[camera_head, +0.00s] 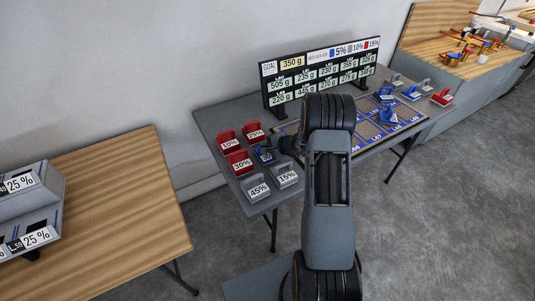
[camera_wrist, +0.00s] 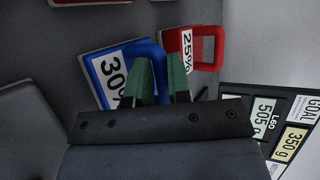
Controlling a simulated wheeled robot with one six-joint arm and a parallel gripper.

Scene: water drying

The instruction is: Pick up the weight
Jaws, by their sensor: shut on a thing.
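The weight in my grasp is a blue block with a raised handle and a white label reading 30 (camera_wrist: 113,78). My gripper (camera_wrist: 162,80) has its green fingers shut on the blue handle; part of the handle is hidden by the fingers. In the head view the blue weight (camera_head: 264,156) is among the other weights at the left end of the grey table, with my gripper (camera_head: 284,145) at its right side. I cannot tell whether it is clear of the tabletop.
Red weights (camera_head: 229,142) and grey weights (camera_head: 257,189) stand close around it; a red 25% weight (camera_wrist: 196,50) is right beside it. A goal board (camera_head: 320,75) stands at the table's back. A marked grid mat (camera_head: 368,133) with more weights lies to the right.

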